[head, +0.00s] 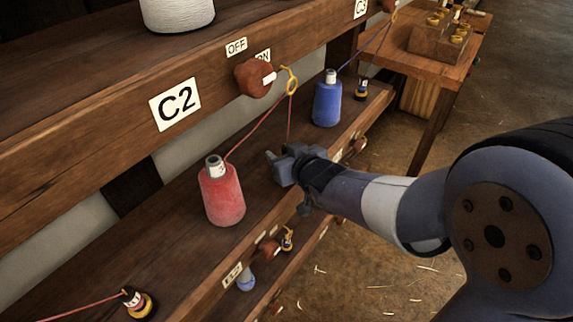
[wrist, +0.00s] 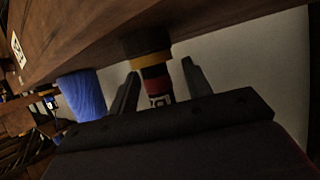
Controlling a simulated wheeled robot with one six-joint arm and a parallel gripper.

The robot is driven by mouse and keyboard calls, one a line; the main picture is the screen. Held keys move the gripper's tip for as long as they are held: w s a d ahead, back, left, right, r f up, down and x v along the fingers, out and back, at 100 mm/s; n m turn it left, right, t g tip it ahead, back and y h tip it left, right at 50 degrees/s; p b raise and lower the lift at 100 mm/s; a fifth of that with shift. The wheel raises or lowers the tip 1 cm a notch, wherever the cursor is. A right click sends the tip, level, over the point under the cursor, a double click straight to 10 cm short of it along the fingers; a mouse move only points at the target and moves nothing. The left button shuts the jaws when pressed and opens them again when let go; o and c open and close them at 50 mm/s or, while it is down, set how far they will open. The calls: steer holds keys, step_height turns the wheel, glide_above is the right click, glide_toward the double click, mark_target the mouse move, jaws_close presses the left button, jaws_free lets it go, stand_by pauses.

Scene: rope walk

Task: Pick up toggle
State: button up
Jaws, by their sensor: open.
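The toggle (wrist: 155,72), a small piece banded in yellow, red and black with a pale marked end, shows in the wrist view between the two fingers of my gripper (wrist: 159,84). That view looks upside down, with the shelf at the top and the toggle's yellow base against it. Gaps show on both sides of the toggle, and the fingers are open. In the head view my gripper (head: 279,164) is low over the shelf, and it hides the toggle. A thin red thread (head: 289,118) runs down from a yellow eye to behind the gripper.
A red spool (head: 222,195) stands left of my gripper and a blue spool (head: 327,102) beyond it. The C2 beam (head: 120,150) with a red-brown knob (head: 253,78) overhangs the shelf (head: 165,255). Another toggle (head: 139,301) stands at lower left. Open floor lies right.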

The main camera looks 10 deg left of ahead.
steer(key=shift+w+a+f, duration=0.15)
steer(key=shift+w+a, duration=0.05)
steer(key=shift+c, duration=0.2)
jaws_close()
